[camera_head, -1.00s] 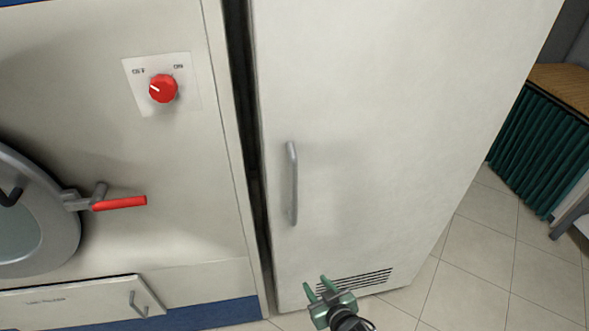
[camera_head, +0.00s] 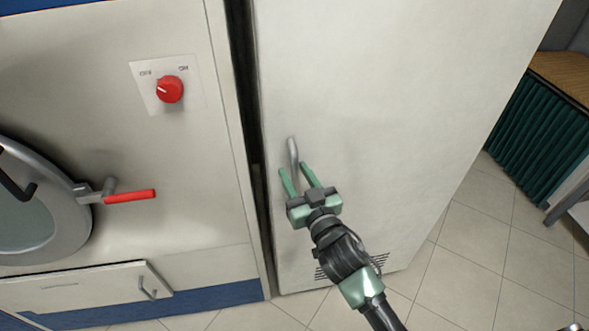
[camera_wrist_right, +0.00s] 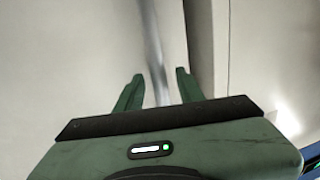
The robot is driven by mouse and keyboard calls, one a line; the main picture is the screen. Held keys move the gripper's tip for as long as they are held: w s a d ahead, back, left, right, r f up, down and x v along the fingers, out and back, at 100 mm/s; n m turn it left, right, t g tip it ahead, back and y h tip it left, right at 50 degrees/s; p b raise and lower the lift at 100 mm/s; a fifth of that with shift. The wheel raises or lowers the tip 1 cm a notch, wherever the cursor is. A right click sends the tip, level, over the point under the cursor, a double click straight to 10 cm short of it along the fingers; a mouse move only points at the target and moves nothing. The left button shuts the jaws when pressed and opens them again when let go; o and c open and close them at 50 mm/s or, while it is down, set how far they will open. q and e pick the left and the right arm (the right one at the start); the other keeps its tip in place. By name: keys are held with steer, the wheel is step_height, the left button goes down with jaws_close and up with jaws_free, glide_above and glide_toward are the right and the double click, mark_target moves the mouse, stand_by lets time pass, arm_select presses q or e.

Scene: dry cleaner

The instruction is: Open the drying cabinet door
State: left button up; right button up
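The drying cabinet door (camera_head: 390,110) is a tall pale panel, and it looks shut. Its grey vertical bar handle (camera_head: 293,154) is near the door's left edge. My right gripper (camera_head: 300,174) is open in front of the handle, with its two green fingers pointing up. In the right wrist view the handle (camera_wrist_right: 154,50) runs down between the two open fingertips (camera_wrist_right: 158,76). I cannot tell whether either finger touches it. The handle's lower part is hidden behind the gripper in the head view. My left gripper is not in view.
Left of the cabinet stands a machine with a red knob (camera_head: 169,89), a red lever (camera_head: 130,196) and a round door (camera_head: 75,215). A dark gap separates it from the cabinet. Tiled floor (camera_head: 480,260) is clear at right, before a green-curtained counter (camera_head: 545,140).

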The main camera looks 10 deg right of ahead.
steer(key=shift+w, duration=0.35)
jaws_close()
stand_by(1.2)
